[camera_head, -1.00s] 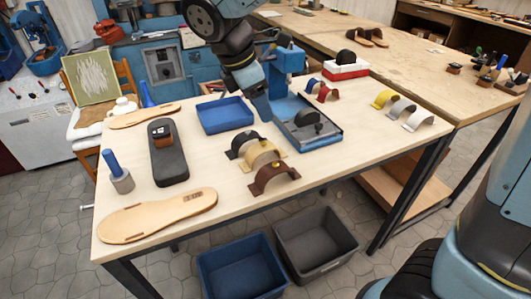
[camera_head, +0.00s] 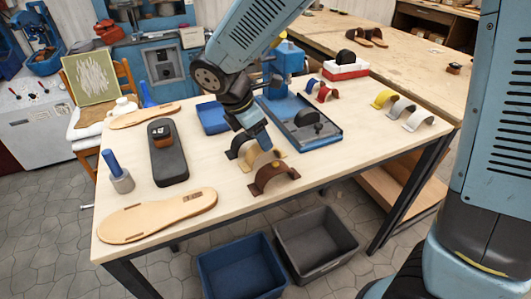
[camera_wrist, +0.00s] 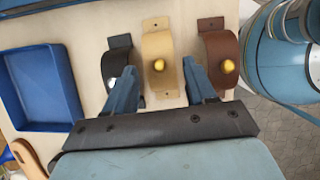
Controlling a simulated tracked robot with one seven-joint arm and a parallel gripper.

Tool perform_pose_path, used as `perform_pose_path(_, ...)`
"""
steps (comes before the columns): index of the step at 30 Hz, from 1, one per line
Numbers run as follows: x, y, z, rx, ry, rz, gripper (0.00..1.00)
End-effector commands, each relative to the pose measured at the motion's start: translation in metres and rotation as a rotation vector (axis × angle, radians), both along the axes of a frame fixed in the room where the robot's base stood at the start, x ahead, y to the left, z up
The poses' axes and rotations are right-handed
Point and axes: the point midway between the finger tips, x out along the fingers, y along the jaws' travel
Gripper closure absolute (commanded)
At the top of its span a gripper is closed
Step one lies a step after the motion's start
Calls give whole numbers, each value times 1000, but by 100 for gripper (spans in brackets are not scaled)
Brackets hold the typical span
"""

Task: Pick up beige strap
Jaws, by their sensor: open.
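The beige strap (camera_head: 261,158) stands arched on the table between a black strap (camera_head: 240,147) and a brown strap (camera_head: 273,177). In the wrist view the beige strap (camera_wrist: 158,62) has a yellow knob on it and lies ahead, between my open fingers. My gripper (camera_head: 262,141) is over the strap row in the head view and hides part of the beige strap. In the wrist view my gripper (camera_wrist: 160,88) is open and empty, its left finger by the black strap (camera_wrist: 115,65) and its right finger by the brown strap (camera_wrist: 222,58). Contact cannot be told.
A blue tray (camera_head: 213,118) and a blue-framed metal press base (camera_head: 318,138) stand behind the straps. Two sandal soles, one near (camera_head: 150,215) and one far (camera_head: 140,116), lie on the left. Yellow, grey and white straps (camera_head: 400,108) stand at the right edge. Bins (camera_head: 240,265) stand on the floor.

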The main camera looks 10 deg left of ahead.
Motion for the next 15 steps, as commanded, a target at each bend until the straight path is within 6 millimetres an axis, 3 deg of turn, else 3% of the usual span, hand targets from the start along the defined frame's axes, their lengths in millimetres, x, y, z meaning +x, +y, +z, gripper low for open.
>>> perform_pose_path(9,9,-8,-39,-2,2,-1,45)
perform_pose_path(15,11,-11,-46,0,0,-1,45)
